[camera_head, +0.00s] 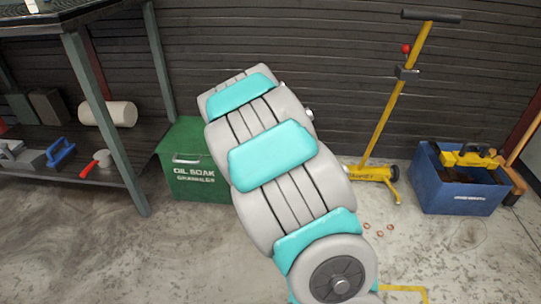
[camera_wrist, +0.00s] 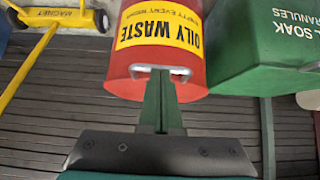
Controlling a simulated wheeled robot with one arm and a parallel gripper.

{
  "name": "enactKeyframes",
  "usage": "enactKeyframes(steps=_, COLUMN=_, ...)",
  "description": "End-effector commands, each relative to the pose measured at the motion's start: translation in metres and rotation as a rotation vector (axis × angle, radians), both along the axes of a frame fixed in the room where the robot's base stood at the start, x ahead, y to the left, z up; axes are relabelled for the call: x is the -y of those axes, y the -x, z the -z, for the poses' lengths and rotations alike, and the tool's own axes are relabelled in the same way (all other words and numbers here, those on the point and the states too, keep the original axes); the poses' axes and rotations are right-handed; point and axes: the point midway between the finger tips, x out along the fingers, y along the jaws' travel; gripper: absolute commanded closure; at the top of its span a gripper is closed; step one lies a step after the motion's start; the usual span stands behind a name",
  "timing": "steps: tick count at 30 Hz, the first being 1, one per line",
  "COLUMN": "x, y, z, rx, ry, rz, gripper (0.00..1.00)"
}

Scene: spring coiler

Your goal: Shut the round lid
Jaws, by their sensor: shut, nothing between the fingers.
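A red oily waste can (camera_wrist: 125,88) with a yellow label (camera_wrist: 165,28) fills the upper middle of the wrist view, which looks turned over. A silver handle (camera_wrist: 182,74) crosses its red end nearest my gripper. I cannot make out the round lid's edge or how far it is open. My gripper (camera_wrist: 162,80) is shut and empty, its green fingers together and overlapping the can's red end and handle in the picture. I cannot tell whether they touch. In the head view my arm covers the can and the gripper.
A green oil soak box (camera_head: 195,190) stands beside the can. A yellow magnet sweeper (camera_head: 378,130) and a blue crate (camera_head: 455,195) stand to the right. A workbench (camera_head: 110,130) is at left. Small copper-coloured rings (camera_head: 379,233) lie on the floor. A slatted wall (camera_head: 330,60) closes the back.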

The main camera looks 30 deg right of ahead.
Motion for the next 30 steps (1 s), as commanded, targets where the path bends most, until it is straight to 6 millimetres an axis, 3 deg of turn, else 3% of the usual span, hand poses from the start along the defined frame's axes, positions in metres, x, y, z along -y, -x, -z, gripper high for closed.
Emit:
enactKeyframes(steps=1, x=-0.001, y=0.007, z=0.020, rx=-0.030, ry=-0.010, rz=0.006, gripper=1.00)
enactKeyframes(steps=13, x=-0.001, y=0.009, z=0.026, rx=-0.050, ry=-0.013, rz=0.007, gripper=1.00)
enactKeyframes(steps=17, x=-0.002, y=0.007, z=0.012, rx=-0.046, ry=-0.013, rz=0.006, gripper=1.00)
enactKeyframes(steps=24, x=-0.003, y=0.000, z=-0.035, rx=-0.007, ry=-0.004, rz=0.001, gripper=1.00)
enactKeyframes(steps=30, x=-0.018, y=0.022, z=-0.035, rx=-0.005, ry=-0.002, rz=-0.001, gripper=1.00)
